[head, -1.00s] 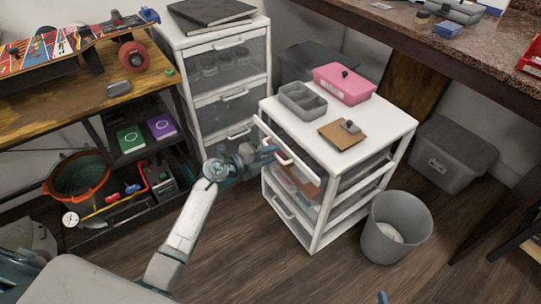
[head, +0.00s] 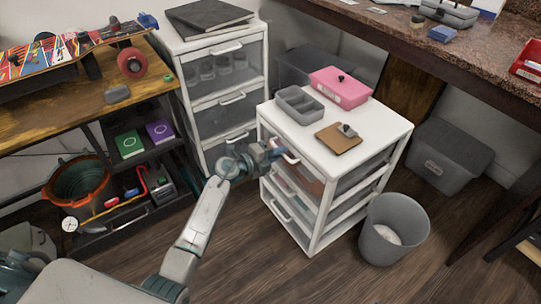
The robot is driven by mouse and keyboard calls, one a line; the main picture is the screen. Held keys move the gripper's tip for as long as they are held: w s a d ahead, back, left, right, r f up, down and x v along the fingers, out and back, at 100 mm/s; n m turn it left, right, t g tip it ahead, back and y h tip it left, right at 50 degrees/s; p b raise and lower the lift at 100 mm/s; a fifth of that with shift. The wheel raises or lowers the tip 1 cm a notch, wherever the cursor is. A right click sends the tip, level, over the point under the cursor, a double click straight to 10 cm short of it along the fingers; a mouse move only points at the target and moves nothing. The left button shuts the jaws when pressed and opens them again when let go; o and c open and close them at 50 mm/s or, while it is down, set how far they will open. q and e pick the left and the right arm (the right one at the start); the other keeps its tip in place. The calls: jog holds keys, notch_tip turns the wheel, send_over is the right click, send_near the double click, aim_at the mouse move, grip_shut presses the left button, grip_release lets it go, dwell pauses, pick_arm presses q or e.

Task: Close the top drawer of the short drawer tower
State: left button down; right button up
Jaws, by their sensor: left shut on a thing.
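The short white drawer tower (head: 333,235) stands on the floor at the middle right. Its top drawer (head: 306,180), with clear sides and a white handle (head: 291,157), sits in or nearly in line with the frame; any small remaining gap is hard to tell. My left gripper (head: 276,154) reaches in from the left, at the drawer's front, shut on the handle. The gripper partly hides the handle and the left part of the drawer front. My right gripper is out of view.
On the tower's top are a grey divided tray (head: 300,106), a pink box (head: 341,89) and a brown notepad (head: 339,139). A taller drawer tower (head: 226,124) stands behind left. A grey bin (head: 393,232) is close at the right. Floor in front is clear.

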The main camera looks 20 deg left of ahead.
pick_arm(q)
jog(key=shift+w+d, duration=0.1)
jog(key=shift+w, duration=0.05)
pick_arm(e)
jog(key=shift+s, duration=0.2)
pick_arm(q)
jog(key=shift+r, duration=0.1)
jog(key=c, duration=1.7)
grip_release()
jog(key=shift+o, duration=0.9)
jog(key=shift+w+d, duration=0.1)
jog(key=shift+w, duration=0.05)
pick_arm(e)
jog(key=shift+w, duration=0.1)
pick_arm(q)
jog(key=p+v, duration=0.1)
jog(key=v, duration=0.9)
jog(key=shift+s+a+p, duration=0.25)
jog(key=shift+s+p, duration=0.05)
jog(key=shift+s, duration=0.05)
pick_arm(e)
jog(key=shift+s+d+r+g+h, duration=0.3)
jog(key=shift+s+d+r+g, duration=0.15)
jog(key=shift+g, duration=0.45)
